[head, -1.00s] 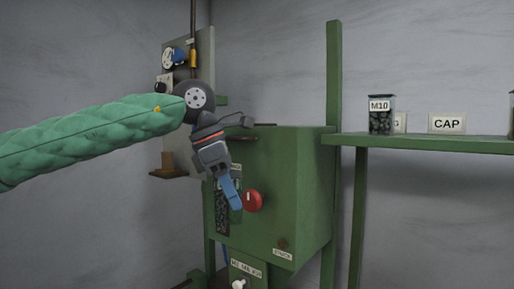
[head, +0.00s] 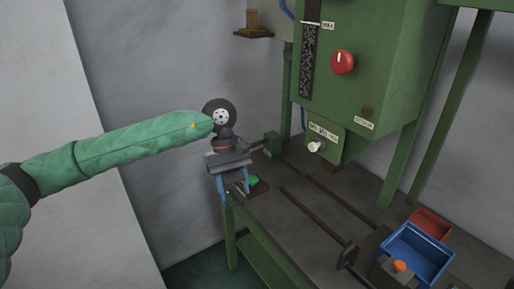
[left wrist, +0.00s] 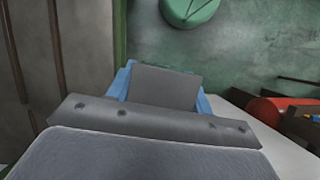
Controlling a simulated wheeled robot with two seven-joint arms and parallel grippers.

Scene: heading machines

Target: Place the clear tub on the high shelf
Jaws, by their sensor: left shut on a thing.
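My left gripper (head: 235,192) points down at the near left corner of the workbench. Its two blue fingers stand a little apart, and what they are shut on is hard to make out. I cannot make out the clear tub as a separate thing in either view now. The high shelf is not clearly in view. My right gripper is not in view.
The green machine (head: 375,75) with a red knob (head: 342,62) stands right of the gripper. A small wooden ledge (head: 253,32) is on the wall.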

